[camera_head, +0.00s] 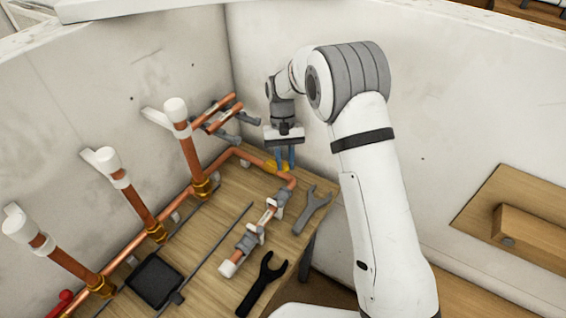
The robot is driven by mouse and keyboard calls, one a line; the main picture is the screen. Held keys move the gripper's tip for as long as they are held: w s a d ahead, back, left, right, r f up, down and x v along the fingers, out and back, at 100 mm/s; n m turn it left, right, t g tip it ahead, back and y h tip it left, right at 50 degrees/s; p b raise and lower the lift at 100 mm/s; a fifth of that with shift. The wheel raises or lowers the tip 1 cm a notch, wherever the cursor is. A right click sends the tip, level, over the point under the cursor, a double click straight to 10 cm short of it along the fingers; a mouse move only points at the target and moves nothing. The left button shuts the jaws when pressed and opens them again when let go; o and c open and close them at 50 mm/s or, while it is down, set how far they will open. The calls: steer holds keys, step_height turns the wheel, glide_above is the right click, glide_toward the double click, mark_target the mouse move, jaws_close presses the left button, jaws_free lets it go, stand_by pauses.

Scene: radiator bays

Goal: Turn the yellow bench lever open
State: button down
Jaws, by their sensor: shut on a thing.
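The yellow bench lever (276,166) sits by the copper pipe at the back right of the wooden bench. Only a small part of it shows beneath my gripper. The copper pipe (262,161) bends near the lever and runs along the bench. The fingers hide part of the lever, so its exact angle cannot be told.
A grey wrench (312,209) and a black wrench (263,284) lie at the bench's right side. Three upright copper pipes with white caps (108,160) stand at left. A black tray (154,280) lies in front. White walls close in behind the bench.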

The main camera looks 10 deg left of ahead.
steer(key=shift+w+n, duration=0.25)
steer(key=shift+n, duration=0.15)
stand_by(0.3)
steer(key=c, duration=1.3)
jaws_free()
steer(key=shift+o, duration=0.2)
step_height(320, 180, up, 10)
steer(key=b, duration=0.1)
steer(key=shift+b, duration=0.3)
